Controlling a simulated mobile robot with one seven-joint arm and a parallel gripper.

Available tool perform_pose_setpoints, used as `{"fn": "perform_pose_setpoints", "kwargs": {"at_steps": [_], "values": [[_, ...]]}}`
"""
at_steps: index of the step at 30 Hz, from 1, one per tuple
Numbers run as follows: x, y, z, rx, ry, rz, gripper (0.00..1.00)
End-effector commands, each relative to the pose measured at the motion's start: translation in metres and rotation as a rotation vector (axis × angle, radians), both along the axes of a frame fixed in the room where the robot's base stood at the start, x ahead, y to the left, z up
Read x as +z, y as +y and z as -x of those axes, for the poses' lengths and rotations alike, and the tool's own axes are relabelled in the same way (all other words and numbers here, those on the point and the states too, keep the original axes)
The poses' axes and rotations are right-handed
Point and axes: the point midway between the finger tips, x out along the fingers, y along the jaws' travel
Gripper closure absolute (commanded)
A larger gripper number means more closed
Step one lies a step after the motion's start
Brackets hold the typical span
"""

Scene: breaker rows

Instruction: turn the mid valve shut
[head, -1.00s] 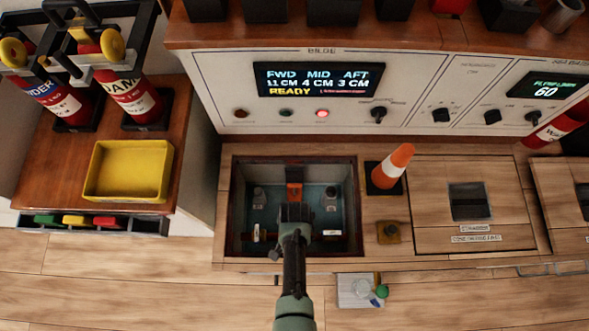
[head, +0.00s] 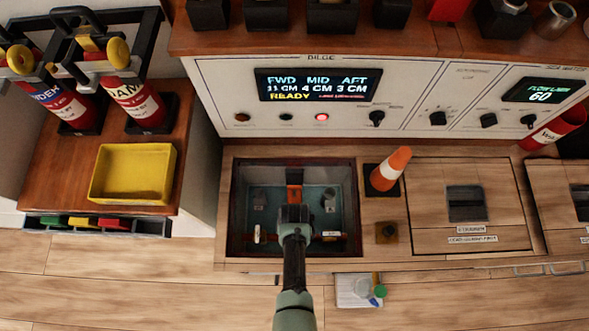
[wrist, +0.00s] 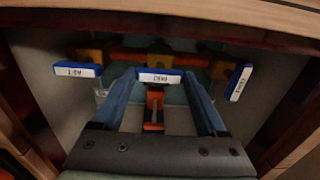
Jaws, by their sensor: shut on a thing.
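The mid valve's blue handle (wrist: 160,77) with a white label lies crosswise in the middle of the wrist view, above an orange part. My gripper (wrist: 161,84) has one finger at each end of this handle and is shut on it. In the head view my gripper (head: 293,213) reaches down into the open bilge well (head: 243,190) and hides the mid valve. The left valve's handle (wrist: 77,70), labelled AFT, lies nearly crosswise. The right valve's handle (wrist: 240,82) stands steeply tilted. Both are apart from my fingers.
The bilge panel (head: 318,84) behind reads FWD 11, MID 4, AFT 3 cm, READY, with a red lamp lit. A yellow tray (head: 134,173) is at left.

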Motion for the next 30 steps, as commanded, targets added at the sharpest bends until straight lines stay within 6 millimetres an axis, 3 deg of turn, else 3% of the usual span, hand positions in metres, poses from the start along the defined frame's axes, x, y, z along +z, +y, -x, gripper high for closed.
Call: {"fn": "perform_pose_setpoints", "kwargs": {"at_steps": [15, 16, 17, 26, 30], "values": [[0.0, 0.0, 0.0, 0.021, 0.001, 0.001, 0.81], [0.0, 0.0, 0.0, 0.021, 0.001, 0.001, 0.2], [0.0, 0.0, 0.0, 0.02, 0.001, 0.001, 0.14], [0.001, 0.0, 0.0, 0.018, 0.0, 0.0, 0.12], [0.013, 0.0, 0.0, 0.017, -0.001, 0.0, 0.12]]}}
